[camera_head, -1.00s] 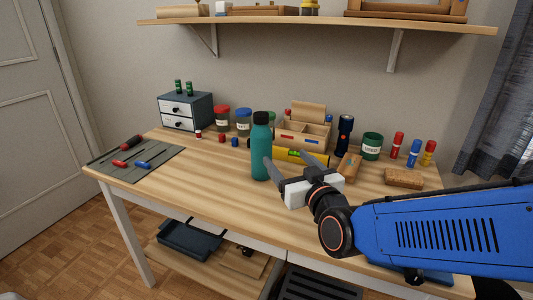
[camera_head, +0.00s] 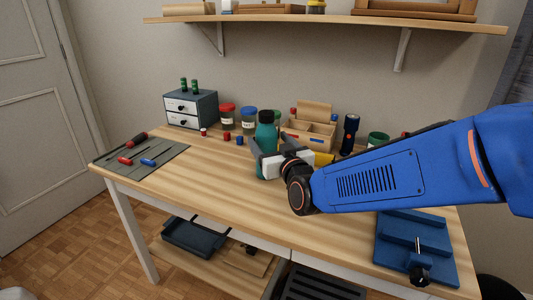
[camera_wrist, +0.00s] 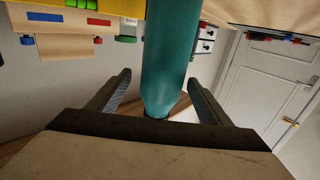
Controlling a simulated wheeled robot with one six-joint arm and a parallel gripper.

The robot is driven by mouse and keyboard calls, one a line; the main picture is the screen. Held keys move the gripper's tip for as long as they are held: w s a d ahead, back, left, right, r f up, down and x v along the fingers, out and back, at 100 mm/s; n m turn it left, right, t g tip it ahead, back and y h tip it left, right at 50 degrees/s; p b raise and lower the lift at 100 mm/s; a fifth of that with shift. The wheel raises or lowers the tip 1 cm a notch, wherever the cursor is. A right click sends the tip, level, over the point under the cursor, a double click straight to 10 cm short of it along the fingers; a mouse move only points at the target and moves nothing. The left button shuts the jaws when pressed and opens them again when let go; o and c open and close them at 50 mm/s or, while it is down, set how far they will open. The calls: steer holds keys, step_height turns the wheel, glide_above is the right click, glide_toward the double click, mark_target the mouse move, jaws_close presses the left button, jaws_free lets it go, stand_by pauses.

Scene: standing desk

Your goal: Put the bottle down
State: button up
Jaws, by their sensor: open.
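The teal bottle (camera_head: 264,134) with a dark cap stands upright on the desk, near the middle. My gripper (camera_head: 268,152) is at the bottle, and its fingers and white body hide part of the bottle's lower half. In the wrist view the bottle (camera_wrist: 170,55) lies between the two spread fingers of my gripper (camera_wrist: 158,92), with a visible gap on each side. The gripper is open. The bottle's base is cut off in the wrist view.
The wooden desk (camera_head: 200,178) is clear to the front left. Behind the bottle stand jars (camera_head: 248,120), a wooden organizer (camera_head: 310,128) and a flashlight (camera_head: 350,133). A grey tool mat (camera_head: 168,153) lies left. A blue fixture (camera_head: 420,245) sits front right.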

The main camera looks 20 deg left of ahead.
steer(key=shift+x, duration=2.95)
steer(key=shift+s+a, duration=0.1)
jaws_close()
